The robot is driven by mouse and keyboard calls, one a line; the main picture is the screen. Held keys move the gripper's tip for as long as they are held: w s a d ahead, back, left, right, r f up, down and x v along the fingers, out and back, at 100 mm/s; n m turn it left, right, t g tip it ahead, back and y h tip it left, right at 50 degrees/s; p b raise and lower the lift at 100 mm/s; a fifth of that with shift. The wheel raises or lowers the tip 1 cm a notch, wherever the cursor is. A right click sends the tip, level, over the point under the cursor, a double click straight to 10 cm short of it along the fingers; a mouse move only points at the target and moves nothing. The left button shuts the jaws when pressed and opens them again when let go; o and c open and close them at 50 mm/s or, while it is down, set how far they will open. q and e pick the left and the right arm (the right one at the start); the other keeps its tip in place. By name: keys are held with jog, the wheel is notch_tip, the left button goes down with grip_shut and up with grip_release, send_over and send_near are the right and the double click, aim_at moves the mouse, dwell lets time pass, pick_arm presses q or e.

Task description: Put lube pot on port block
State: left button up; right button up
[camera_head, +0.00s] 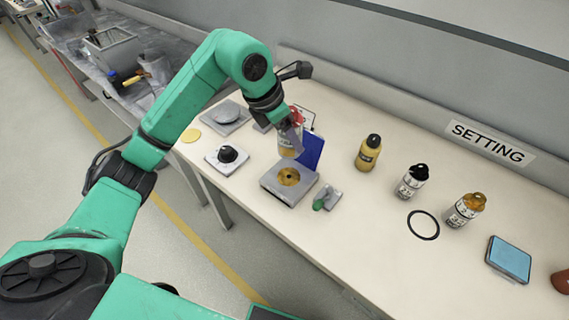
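My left gripper (294,143) reaches in over the back of the table and is shut on a small pot with a red top (288,141), which I take to be the lube pot. The pot is nearly upright and hangs above the port block; the fingers cover part of it. The port block (273,184) is a grey square block with a round brass-coloured port on top. The pot's base appears just beyond the port in the picture, apart from it. My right gripper is not in view.
A blue panel (311,151) stands behind the block, and a small green-handled part (327,198) lies right of it. A black-knobbed dial (227,157) is to the left. The front table is clear.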

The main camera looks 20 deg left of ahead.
pick_arm(q)
notch_tip(320, 180, down, 11)
jog(key=shift+w+a+f+p, duration=0.1)
jog(key=shift+w+a+p, duration=0.05)
jog(key=shift+p, duration=0.6)
jog(key=shift+f, duration=0.1)
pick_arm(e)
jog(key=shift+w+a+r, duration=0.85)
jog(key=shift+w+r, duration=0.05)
pick_arm(q)
jog(key=shift+f+b, duration=0.25)
jog(key=shift+b, duration=0.05)
jog(key=o, duration=1.5)
jog(key=shift+r, duration=0.15)
jog(key=shift+o, duration=0.2)
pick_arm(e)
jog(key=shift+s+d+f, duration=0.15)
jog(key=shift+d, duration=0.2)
